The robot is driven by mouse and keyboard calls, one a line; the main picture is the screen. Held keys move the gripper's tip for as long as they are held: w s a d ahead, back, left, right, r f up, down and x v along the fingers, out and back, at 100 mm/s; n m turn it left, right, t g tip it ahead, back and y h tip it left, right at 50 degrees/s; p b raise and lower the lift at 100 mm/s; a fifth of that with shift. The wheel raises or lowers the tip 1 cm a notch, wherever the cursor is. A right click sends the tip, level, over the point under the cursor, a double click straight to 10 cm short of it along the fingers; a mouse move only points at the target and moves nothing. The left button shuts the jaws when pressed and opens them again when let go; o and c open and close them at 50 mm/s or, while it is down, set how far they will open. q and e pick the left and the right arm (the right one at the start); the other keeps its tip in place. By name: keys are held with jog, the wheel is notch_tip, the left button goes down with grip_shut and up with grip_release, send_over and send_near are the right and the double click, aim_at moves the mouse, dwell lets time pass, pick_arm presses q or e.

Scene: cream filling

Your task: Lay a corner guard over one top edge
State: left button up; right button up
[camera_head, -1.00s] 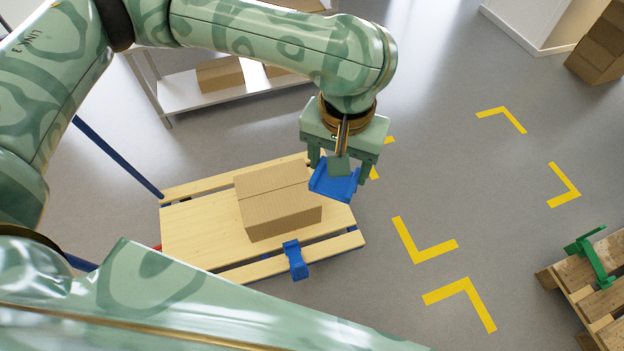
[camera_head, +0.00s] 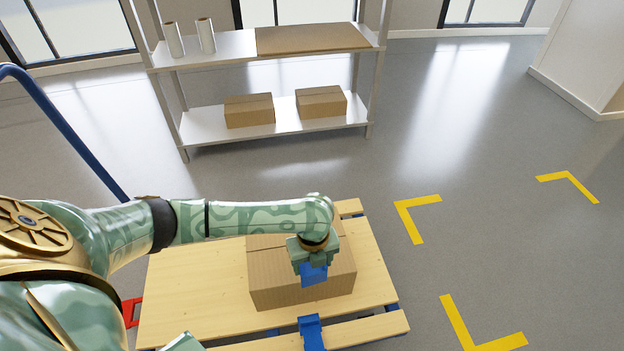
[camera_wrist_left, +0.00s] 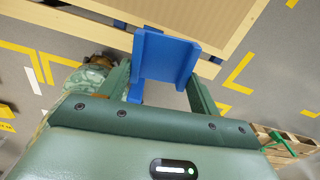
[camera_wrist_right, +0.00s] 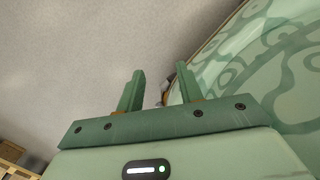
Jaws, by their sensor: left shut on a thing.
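A closed cardboard box (camera_head: 270,287) sits on the wooden deck of a cart (camera_head: 195,290). My left gripper (camera_head: 314,262) is over the box's near right part, shut on a blue corner guard (camera_head: 314,275). In the head view the guard overlaps the box's near top edge; I cannot tell whether it touches. In the left wrist view the guard (camera_wrist_left: 166,58) sits between the fingers, its channel showing. A second blue guard (camera_head: 311,334) is at the cart's near edge. My right gripper (camera_wrist_right: 158,90) is open and empty in its wrist view, away from the box.
A shelf rack (camera_head: 205,48) with boxes and rolls stands at the back. Yellow corner marks (camera_head: 470,330) lie on clear grey floor at the right. The cart has a blue handle (camera_head: 65,125) at the left. A pallet with a green part (camera_wrist_left: 284,143) shows in the left wrist view.

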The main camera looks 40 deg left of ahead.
aim_at(305, 266)
pick_arm(q)
jog(key=a+f, duration=0.1)
jog(key=f+m, duration=0.1)
jog(key=shift+s+a+f+b, duration=0.3)
jog(key=shift+s+a+f, duration=0.1)
jog(key=shift+f+b, duration=0.55)
jog(key=shift+f, duration=0.05)
notch_tip(305, 266, down, 2)
jog(key=shift+a+f+b, duration=0.1)
jog(key=shift+a+b, duration=0.05)
jog(key=shift+b, duration=0.85)
notch_tip(305, 266, down, 6)
jog(key=w+a+b, duration=0.1)
jog(key=b, duration=0.4)
pick_arm(e)
jog(key=w+d+r+n+t+h, duration=0.1)
jog(key=w+n, duration=0.2)
jog(key=w, duration=1.4)
jog(key=shift+d+r+h, duration=0.15)
jog(key=shift+r+h, duration=0.25)
pick_arm(q)
jog(key=shift+w, duration=0.1)
jog(key=shift+w+a+f, duration=0.15)
jog(key=shift+a, duration=0.1)
